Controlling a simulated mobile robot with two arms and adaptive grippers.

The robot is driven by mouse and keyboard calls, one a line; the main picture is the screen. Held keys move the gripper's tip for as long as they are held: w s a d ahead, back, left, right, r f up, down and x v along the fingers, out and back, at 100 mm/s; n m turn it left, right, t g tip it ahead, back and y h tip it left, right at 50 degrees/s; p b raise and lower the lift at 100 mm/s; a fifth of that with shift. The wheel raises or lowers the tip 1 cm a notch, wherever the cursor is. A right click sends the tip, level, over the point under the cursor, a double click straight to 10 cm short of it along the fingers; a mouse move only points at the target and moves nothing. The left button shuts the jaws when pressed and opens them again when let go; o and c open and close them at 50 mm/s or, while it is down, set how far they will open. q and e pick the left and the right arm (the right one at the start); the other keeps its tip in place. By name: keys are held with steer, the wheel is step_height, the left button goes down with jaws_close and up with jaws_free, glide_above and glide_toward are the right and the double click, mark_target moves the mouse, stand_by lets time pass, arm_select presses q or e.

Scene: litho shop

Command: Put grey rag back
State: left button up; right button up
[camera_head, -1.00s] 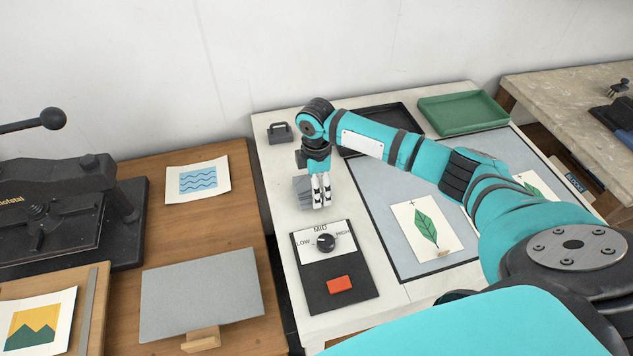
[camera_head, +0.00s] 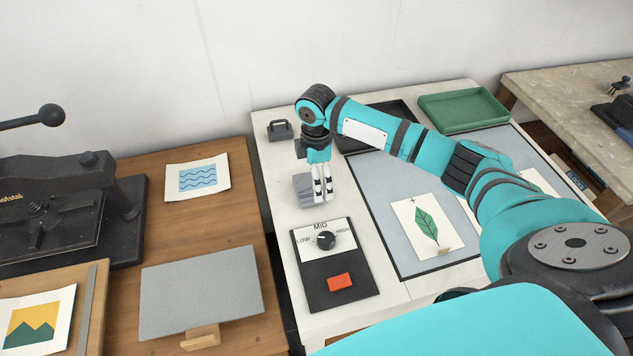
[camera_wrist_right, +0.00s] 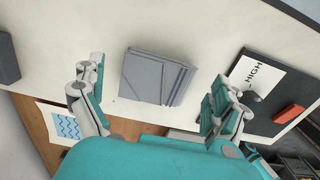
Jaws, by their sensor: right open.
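The grey rag (camera_head: 303,189) is a folded grey block lying flat on the white table, partly hidden behind my right gripper in the head view. In the right wrist view the folded rag (camera_wrist_right: 157,78) lies between and beyond the two spread fingers. My right gripper (camera_head: 322,196) points down above the table, just over the right side of the rag in the head view. It is open and empty, and its fingers (camera_wrist_right: 158,112) do not touch the rag. My left gripper is not in view.
A control box (camera_head: 335,290) with a dial and red button stands in front. A grey mat (camera_head: 385,215) holds leaf prints. A dark tray (camera_head: 352,146) and green tray (camera_head: 463,110) are behind. A small dark block (camera_head: 280,131) sits at the back left.

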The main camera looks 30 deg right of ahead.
step_height(320, 180, up, 9)
steer(key=b, duration=0.1)
steer(key=shift+r, duration=0.2)
